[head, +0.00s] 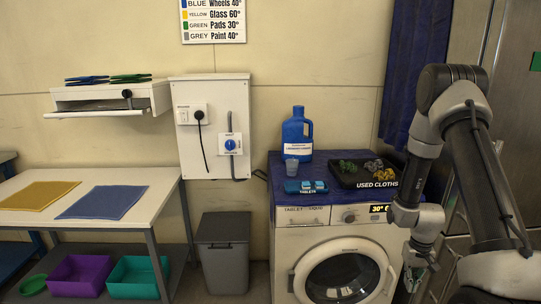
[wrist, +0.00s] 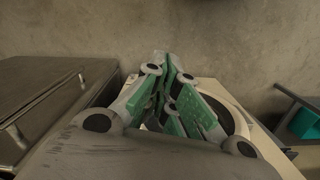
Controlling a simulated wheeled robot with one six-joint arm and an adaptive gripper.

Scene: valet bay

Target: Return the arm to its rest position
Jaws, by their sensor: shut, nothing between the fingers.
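My arm is folded at the right of the head view, in front of the metal cabinet. My gripper (head: 418,270) hangs low beside the front right edge of the washing machine (head: 302,238), pointing down. In the wrist view my gripper (wrist: 168,80) has its green-padded fingers together, with nothing between them. The washer's pale front and round door show behind the fingers there, partly hidden. I cannot tell the exact gap between gripper and machine.
A used cloths tray (head: 349,181), blue jug (head: 298,134), cup (head: 291,167) and tablets box (head: 305,187) stand on the washer. A grey bin (head: 222,252) stands left of it. The metal cabinet (head: 516,110) is close on the right. A table (head: 148,203) holds yellow and blue cloths.

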